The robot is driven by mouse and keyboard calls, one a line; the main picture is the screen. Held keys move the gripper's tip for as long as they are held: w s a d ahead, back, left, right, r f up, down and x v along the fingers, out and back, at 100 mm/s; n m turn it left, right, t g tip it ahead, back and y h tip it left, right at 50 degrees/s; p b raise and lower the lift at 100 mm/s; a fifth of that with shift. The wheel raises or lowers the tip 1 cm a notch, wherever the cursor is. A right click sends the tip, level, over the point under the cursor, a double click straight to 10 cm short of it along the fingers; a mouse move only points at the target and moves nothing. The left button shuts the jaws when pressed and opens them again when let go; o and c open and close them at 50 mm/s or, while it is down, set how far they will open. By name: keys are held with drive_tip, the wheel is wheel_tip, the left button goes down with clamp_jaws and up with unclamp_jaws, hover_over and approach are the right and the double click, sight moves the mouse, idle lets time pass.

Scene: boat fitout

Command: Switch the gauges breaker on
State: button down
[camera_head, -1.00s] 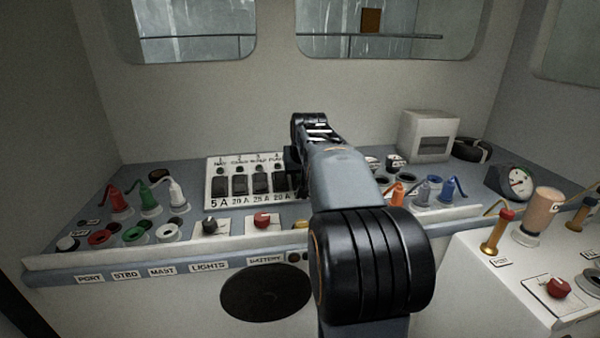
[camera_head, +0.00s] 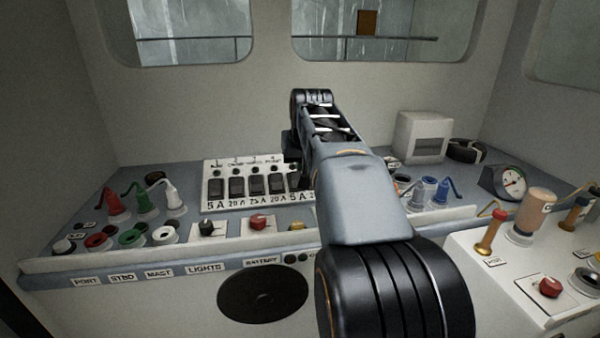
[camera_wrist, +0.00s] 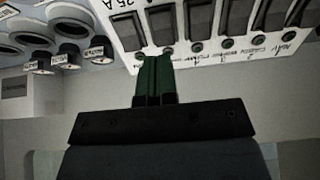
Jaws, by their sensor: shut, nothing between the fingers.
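The white breaker panel (camera_head: 245,206) stands at the back of the console, with a row of dark rocker switches. Its small labels are hard to read; the ones I can partly make out start with NAV, and I cannot confirm which is GAUGES. In the wrist view the panel (camera_wrist: 187,58) appears inverted, with a 25 A mark at its left. My gripper (camera_wrist: 153,60) is shut and empty, its green fingertips at the label edge by the fifth and sixth switches, covering labels there. I cannot tell whether they touch. In the head view my arm hides the panel's right end.
Red, green and white plugs (camera_head: 146,206) stand at the left, blue plugs (camera_head: 431,190) to the right. A rotary black knob (camera_head: 209,227) and a red knob (camera_head: 258,222) sit in front of the panel. A grey box (camera_head: 420,135) and a round gauge (camera_head: 507,183) stand at the right.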

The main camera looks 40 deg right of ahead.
drive_tip(key=v, duration=0.5)
drive_tip(key=shift+s+a+r, duration=0.1)
drive_tip(key=shift+a+r, duration=0.05)
drive_tip(key=t+b, duration=0.1)
drive_tip(key=b, duration=0.5)
drive_tip(key=shift+s+a+h+b, duration=0.25)
drive_tip(key=shift+s+h+b, duration=0.05)
